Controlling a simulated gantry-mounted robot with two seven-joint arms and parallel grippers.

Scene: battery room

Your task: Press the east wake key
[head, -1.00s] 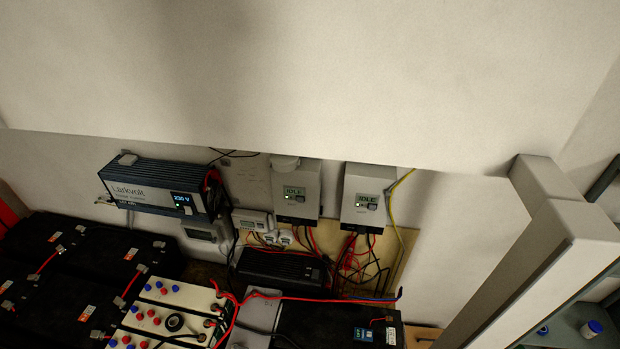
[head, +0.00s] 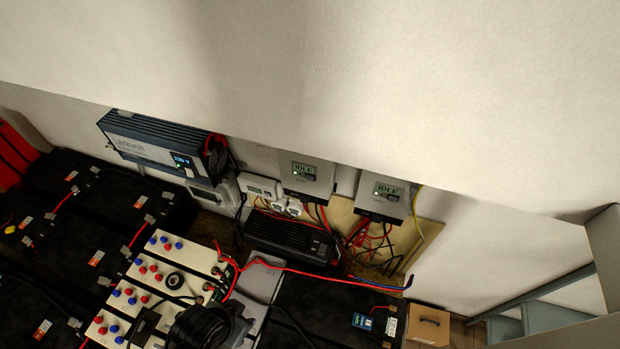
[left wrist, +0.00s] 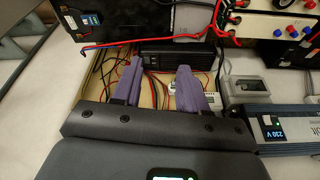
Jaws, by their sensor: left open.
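Two pale grey wall boxes show IDLE on green screens in the head view, a left box (head: 309,184) and a right box (head: 384,206). Each has a small key by its screen: the left key (head: 310,176) and the right key (head: 393,197). No readable label tells which is east. My left gripper (left wrist: 160,68) shows in the left wrist view, its two purple fingers apart with nothing between them. The wiring and black finned unit (left wrist: 175,54) lie beyond the fingertips. The boxes are not clearly visible there. My right gripper is not in view.
A blue inverter (head: 150,142) reading 230 V hangs left of the boxes. Loose red and black cables hang under the boxes. A cardboard box (head: 428,325) sits at lower right. The wall above is bare.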

